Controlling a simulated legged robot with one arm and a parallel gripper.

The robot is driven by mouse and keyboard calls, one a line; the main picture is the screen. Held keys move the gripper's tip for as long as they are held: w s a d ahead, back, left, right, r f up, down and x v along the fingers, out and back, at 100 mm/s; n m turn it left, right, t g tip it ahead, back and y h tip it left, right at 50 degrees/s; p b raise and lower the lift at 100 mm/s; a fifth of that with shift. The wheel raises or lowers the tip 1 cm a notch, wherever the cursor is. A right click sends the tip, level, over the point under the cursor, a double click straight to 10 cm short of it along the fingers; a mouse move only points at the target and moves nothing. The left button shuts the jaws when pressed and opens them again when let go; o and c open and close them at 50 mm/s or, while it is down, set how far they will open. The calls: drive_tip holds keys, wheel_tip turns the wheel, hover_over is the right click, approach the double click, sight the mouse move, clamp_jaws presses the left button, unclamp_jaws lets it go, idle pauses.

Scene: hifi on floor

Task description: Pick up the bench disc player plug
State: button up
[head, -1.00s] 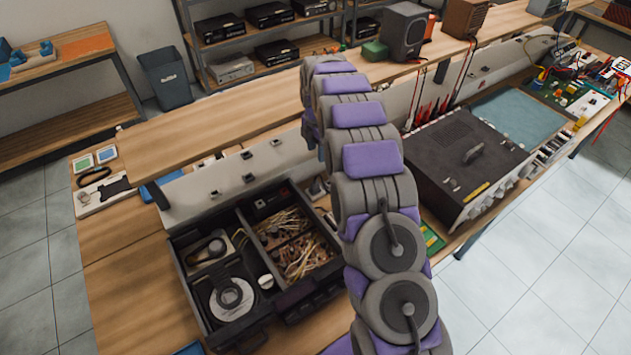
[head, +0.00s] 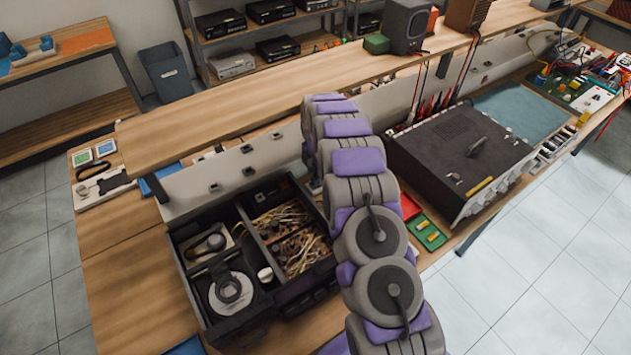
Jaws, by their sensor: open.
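An open black case (head: 190,325) stands on the wooden bench at lower centre. A silver disc-shaped part (head: 230,293) lies in its front left compartment, and tangled thin wires (head: 303,253) fill its right side. I cannot tell whether this case is the bench disc player, and I cannot make out its plug. My purple and grey arm rises from the bottom edge and bends over just right of the case. My gripper does not show; the far end of the arm is hidden behind its nearer links.
A dark bench instrument (head: 460,150) stands right of my arm, with a green tray (head: 427,233) near the front edge. A raised wooden shelf (head: 230,120) runs along the back. Bare bench (head: 120,270) lies left of the case.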

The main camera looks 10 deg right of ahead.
wheel_tip(320, 180, down, 3)
drive_tip(key=shift+a+f, duration=0.1)
clamp_jaws()
idle(0.5)
